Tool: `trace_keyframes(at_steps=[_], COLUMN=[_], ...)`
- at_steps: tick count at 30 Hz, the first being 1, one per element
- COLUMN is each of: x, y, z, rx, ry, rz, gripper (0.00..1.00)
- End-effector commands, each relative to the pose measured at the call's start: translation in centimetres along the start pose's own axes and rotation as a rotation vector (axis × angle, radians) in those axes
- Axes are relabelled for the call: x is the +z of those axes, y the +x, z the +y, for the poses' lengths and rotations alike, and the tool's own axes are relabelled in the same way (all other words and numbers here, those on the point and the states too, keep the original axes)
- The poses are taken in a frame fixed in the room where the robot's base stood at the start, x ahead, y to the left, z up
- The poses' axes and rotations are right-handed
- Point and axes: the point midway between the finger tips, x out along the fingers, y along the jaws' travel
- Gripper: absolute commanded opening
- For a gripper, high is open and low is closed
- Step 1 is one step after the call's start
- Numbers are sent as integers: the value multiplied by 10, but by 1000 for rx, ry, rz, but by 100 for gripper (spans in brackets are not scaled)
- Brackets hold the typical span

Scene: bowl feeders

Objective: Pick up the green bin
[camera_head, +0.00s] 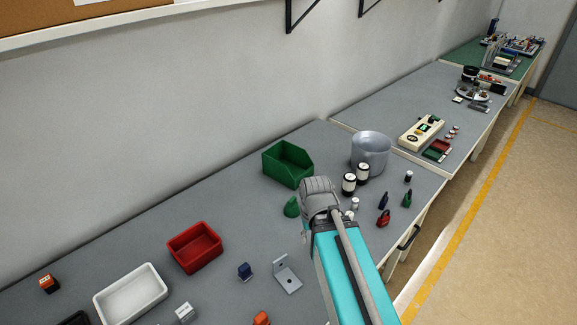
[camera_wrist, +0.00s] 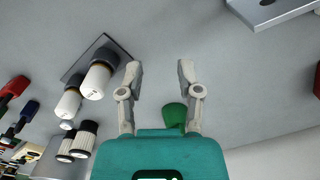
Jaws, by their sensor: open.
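The green bin (camera_head: 288,165) stands upright on the grey table near the wall, open at the top and empty as far as I can see. My gripper (camera_wrist: 160,72) is open and empty, with its two fingers spread apart above the table. In the head view it is mostly hidden behind my wrist, to the right of and nearer than the bin. I cannot make out the bin in the wrist view. A small green piece (camera_head: 292,208) lies between the bin and my wrist; a green shape (camera_wrist: 174,115) shows beyond the fingers in the wrist view.
A grey round bowl (camera_head: 371,150) and black-and-white cylinders (camera_head: 363,173) stand right of the bin. A red bin (camera_head: 195,248) and a white bin (camera_head: 131,293) stand to the left. A metal bracket (camera_head: 287,275) lies nearer.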

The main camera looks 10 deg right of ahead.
Motion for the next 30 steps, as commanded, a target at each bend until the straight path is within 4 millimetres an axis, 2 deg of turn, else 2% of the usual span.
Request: trace_keyframes(at_steps=[11,17,23,30], x=[-2,-14,-42,-88], y=[0,4,7,7], z=[0,2,-3,-11], rx=[-5,-53,-169,-381], ry=[10,90,303,662], rz=[3,26,67,93], gripper=[46,46,46,46])
